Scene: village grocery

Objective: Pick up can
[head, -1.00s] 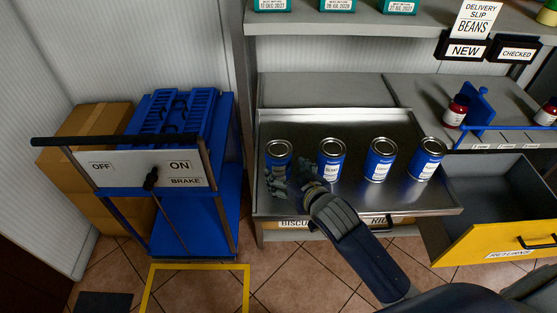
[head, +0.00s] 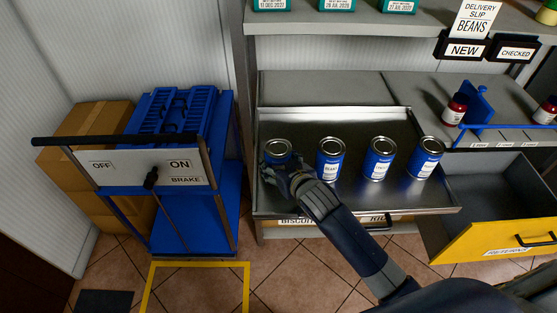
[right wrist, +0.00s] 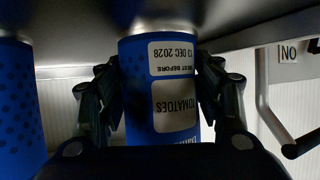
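Several blue cans with silver lids stand upright in a row on a metal tray (head: 300,203). The leftmost can (head: 279,151) is partly hidden by my right gripper (head: 281,180). In the right wrist view this can (right wrist: 160,85) appears upside down, with a TOMATOES label and the date 13 DEC 2028. The fingers of my right gripper (right wrist: 159,90) lie against both its sides and look closed on it. The can still stands on the tray. The other cans are the second (head: 330,160), third (head: 379,158) and rightmost (head: 425,157). My left gripper is not in view.
A blue trolley (head: 178,215) with a brake panel stands left, beside cardboard boxes (head: 98,125). A yellow-fronted drawer (head: 490,232) is open at right. An upper shelf (head: 350,20) overhangs behind.

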